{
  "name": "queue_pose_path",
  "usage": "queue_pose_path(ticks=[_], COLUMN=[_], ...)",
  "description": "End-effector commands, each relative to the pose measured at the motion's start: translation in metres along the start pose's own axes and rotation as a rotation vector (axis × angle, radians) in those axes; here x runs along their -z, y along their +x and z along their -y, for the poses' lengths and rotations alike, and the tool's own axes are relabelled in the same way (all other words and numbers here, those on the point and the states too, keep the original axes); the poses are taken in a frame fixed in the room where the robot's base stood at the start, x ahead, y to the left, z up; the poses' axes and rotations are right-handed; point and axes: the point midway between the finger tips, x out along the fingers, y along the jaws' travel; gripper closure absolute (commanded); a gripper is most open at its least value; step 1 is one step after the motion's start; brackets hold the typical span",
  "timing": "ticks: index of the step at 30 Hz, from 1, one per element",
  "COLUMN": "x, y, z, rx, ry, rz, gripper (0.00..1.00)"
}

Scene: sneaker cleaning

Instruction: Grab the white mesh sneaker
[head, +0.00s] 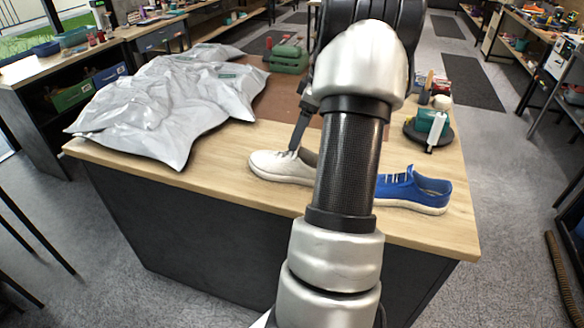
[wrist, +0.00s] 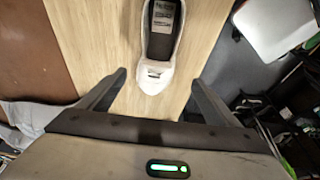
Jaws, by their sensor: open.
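The white mesh sneaker (head: 277,167) lies on the wooden tabletop near the front edge, its toe to the left. My arm hides its right end in the head view. The wrist view shows the sneaker (wrist: 155,72) at top centre, toe towards my gripper (wrist: 158,80). My gripper is open, with one finger on each side of the toe end and gaps between. In the head view one dark finger shows at the sneaker. I cannot tell whether it touches.
A blue sneaker (head: 415,190) stands on the table right of my arm. A green case (head: 288,57) stands at the back. A round dark stand with bottles (head: 429,133) is at the right.

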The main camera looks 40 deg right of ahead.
Motion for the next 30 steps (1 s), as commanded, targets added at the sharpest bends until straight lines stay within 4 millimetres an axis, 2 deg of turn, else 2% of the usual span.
queue_pose_path(ticks=[3,7,17,25,30], x=[-0.001,-0.001,-0.002,-0.005,-0.005], y=[0.028,0.05,0.071,0.11,0.116], z=[0.001,0.001,-0.001,-0.005,-0.006], rx=[0.004,0.003,0.001,0.003,-0.001], ry=[0.001,0.001,0.001,0.002,0.001], rz=[0.001,0.001,0.001,0.001,0.001], gripper=[0.16,0.16,0.16,0.16,0.16])
